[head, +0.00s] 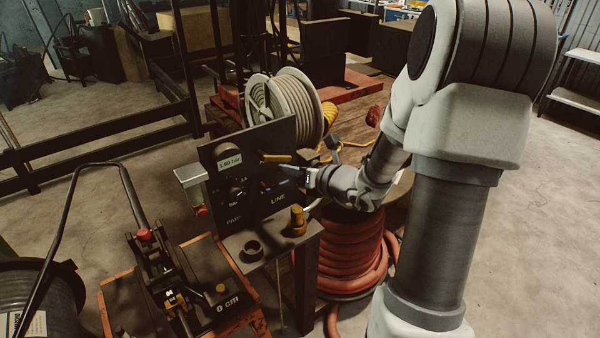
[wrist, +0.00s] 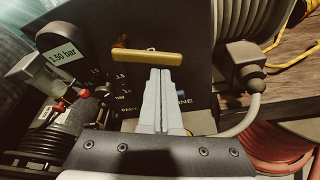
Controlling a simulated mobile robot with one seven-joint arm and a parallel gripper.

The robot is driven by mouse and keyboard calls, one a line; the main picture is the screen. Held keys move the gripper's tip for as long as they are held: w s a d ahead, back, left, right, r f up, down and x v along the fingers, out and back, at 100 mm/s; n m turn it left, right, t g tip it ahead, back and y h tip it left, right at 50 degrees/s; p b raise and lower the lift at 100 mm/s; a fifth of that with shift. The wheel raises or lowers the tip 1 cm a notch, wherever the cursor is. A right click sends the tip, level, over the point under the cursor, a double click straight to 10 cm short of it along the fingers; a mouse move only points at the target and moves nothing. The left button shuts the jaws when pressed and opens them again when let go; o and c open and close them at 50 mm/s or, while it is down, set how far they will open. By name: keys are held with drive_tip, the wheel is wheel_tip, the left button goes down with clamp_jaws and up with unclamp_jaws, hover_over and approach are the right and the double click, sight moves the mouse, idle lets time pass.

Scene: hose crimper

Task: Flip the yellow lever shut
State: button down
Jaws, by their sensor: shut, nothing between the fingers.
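The yellow lever (head: 275,158) is on the upper right of a dark upright panel (head: 228,178), lying about level above the word LINE. In the wrist view the lever (wrist: 146,57) runs left to right across the panel, just beyond the fingertips. My gripper (head: 281,169) is shut and empty, in front of the panel and just below the lever. In the wrist view its closed fingers (wrist: 160,72) point up toward the lever's right half. Whether they touch it I cannot tell.
A grey box (head: 190,175) is left of the panel. A brass fitting (head: 298,220) and a black ring (head: 252,250) stand on the bench below. A red hose coil (head: 350,255) lies right of the bench.

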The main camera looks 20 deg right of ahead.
drive_tip(key=shift+w+a+f, duration=0.15)
drive_tip(key=shift+w, duration=0.2)
drive_tip(key=shift+b, duration=0.35)
drive_tip(key=n+b, duration=0.1)
drive_tip(key=b, duration=0.1)
drive_tip(key=r+n+h+b, duration=0.1)
drive_tip(key=b, duration=0.1)
drive_tip(key=d+n+b, duration=0.1)
drive_tip(key=b, duration=0.1)
drive_tip(key=shift+w+r+h, duration=0.1)
drive_tip(key=shift+r+h, duration=0.15)
drive_tip(key=shift+h, duration=0.15)
drive_tip(key=shift+r, duration=0.45)
